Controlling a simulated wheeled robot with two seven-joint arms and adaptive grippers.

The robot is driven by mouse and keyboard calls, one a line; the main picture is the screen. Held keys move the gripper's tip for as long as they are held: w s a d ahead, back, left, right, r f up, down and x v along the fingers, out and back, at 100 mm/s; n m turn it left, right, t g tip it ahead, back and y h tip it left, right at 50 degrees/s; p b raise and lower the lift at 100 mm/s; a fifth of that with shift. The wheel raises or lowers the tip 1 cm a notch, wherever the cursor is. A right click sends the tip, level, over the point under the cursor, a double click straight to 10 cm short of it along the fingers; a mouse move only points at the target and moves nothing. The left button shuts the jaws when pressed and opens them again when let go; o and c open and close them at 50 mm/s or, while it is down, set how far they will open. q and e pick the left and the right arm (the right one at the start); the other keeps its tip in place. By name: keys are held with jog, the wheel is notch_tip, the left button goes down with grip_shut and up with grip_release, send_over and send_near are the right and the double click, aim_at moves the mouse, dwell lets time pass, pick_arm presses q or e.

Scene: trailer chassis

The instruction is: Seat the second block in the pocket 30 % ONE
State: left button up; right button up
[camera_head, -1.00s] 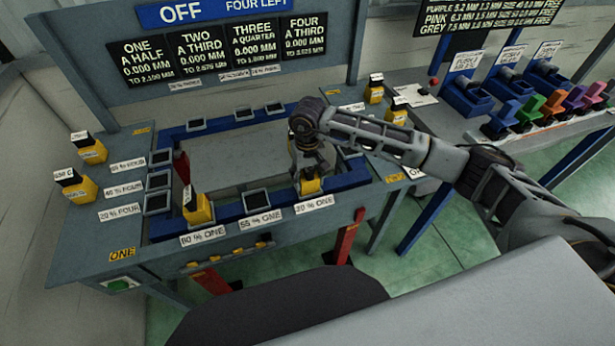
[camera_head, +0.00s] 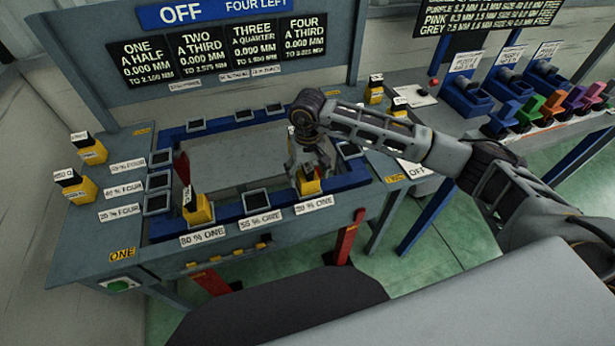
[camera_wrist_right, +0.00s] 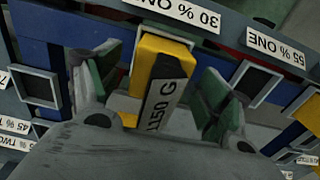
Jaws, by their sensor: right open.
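The second block (camera_head: 311,187), yellow with a dark top, stands at the pocket labelled 30 % ONE on the near rail. In the right wrist view the yellow block (camera_wrist_right: 152,62) shows its 1150 G label, beside the 30 % ONE sign (camera_wrist_right: 185,14). My right gripper (camera_head: 308,174) is above the block with its fingers spread. The green-padded fingers of this gripper (camera_wrist_right: 158,92) stand on either side of the block, with gaps. The gripper hides part of the pocket, so I cannot tell how deep the block sits. My left gripper is not in view.
Another yellow block (camera_head: 198,210) stands at 80 % ONE. The 55 % ONE pocket (camera_head: 255,202) between them is empty. Two yellow blocks stand at the left edge, one here (camera_head: 76,188). A blue sign (camera_head: 215,10) reads OFF. The grey middle plate (camera_head: 235,160) is clear.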

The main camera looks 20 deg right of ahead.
notch_tip(320, 180, up, 10)
jog(key=shift+f, duration=0.1)
dwell(0.4)
dwell(1.1)
